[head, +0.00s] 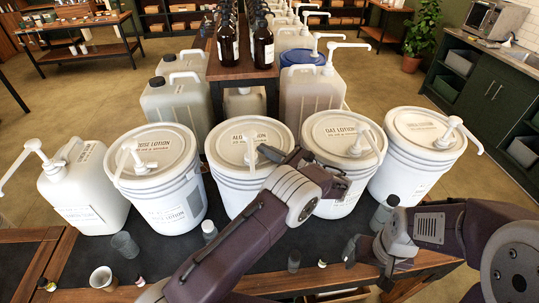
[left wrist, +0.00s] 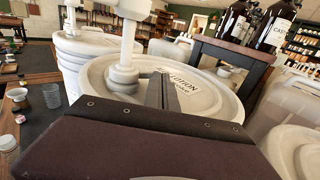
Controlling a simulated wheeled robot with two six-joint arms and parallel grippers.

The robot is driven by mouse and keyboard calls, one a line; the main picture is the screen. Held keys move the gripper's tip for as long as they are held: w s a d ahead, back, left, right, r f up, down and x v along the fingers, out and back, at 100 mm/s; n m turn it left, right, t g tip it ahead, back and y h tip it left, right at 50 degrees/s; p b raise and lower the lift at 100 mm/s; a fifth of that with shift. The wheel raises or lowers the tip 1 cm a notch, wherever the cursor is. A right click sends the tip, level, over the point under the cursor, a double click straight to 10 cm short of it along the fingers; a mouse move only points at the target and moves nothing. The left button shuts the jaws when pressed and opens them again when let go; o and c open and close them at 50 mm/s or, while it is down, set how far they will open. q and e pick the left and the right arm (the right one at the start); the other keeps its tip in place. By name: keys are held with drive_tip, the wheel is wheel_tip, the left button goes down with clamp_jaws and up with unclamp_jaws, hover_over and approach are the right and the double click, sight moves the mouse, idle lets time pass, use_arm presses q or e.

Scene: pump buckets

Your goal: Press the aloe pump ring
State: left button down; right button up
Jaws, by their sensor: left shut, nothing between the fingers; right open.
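The aloe bucket (head: 247,143) is a white ribbed tub with a printed lid, second from the left in the row. Its pump is mostly hidden behind my left gripper in the head view. In the left wrist view a white pump (left wrist: 126,50) stands upright from the lid (left wrist: 215,95), its collar (left wrist: 122,76) at the base. My left gripper (head: 265,152) is shut and empty, over the near part of the aloe lid. Its shut fingers (left wrist: 164,92) are just right of the pump stem; contact cannot be told. My right gripper (head: 350,250) is open and empty over the counter's right part.
The rose bucket (head: 155,180) stands left; the oat bucket (head: 342,150) and another white bucket (head: 412,150) stand right. A white jug (head: 85,190) is at the far left. Small bottles and cups, such as a grey cup (head: 125,244), stand on the dark counter in front.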

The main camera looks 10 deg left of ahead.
use_arm(q)
drive_tip(key=shift+d, duration=0.1)
drive_tip(key=b+v, duration=0.2)
drive_tip(key=v, duration=0.7)
drive_tip(key=shift+b, duration=0.4)
drive_tip(key=shift+w, duration=0.1)
